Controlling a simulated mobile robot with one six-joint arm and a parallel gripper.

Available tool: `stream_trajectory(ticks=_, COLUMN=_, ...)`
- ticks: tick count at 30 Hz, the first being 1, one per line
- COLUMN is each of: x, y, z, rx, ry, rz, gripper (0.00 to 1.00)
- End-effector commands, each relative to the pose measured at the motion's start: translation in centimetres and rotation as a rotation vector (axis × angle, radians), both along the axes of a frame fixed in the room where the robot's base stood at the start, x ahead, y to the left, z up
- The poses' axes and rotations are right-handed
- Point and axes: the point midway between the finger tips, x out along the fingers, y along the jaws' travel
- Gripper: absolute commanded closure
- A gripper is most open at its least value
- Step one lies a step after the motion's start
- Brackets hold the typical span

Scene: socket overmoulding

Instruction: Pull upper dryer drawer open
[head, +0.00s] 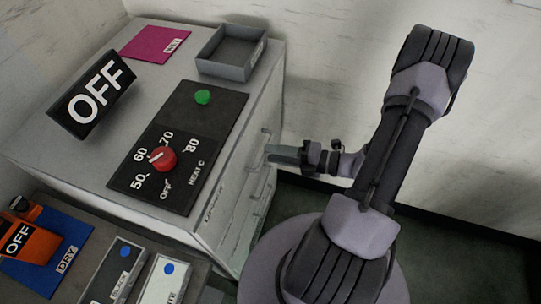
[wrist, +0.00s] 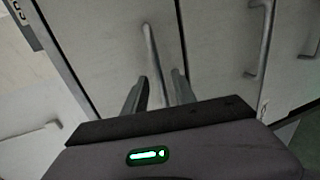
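The dryer (head: 120,48) is a pale grey cabinet with its drawer fronts facing my arm. In the wrist view the upper drawer front (wrist: 105,50) looks closed, with an upright-looking bar handle (wrist: 151,50) on it. My gripper (head: 272,154) is at the drawer front in the head view. In the wrist view my gripper (wrist: 158,88) has its two fingers apart, one on each side of the bar. I see a gap between bar and fingers; the bar's lower end is partly hidden by my gripper's body.
A second bar handle (wrist: 262,42) is on the neighbouring drawer front, to the right. On the dryer top are a grey tray (head: 226,72), a red dial (head: 162,159), a green button (head: 203,97) and an OFF sign (head: 92,95). Open floor (head: 455,250) lies to the right.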

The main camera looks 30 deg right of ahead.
Motion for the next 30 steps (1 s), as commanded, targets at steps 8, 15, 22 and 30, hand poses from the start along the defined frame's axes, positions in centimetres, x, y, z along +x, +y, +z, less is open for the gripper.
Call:
stream_trajectory(ticks=8, x=1.39, y=1.07, z=-0.31, rx=-0.002, ry=-0.001, rz=0.000, gripper=0.67)
stream_trajectory(ticks=15, x=1.37, y=1.04, z=-0.28, rx=-0.002, ry=-0.001, rz=0.000, gripper=0.83)
stream_trajectory(ticks=22, x=1.35, y=1.04, z=-0.29, rx=-0.002, ry=-0.001, rz=0.000, gripper=1.00)
stream_trajectory(ticks=30, x=1.35, y=1.04, z=-0.29, rx=-0.002, ry=-0.001, rz=0.000, gripper=1.00)
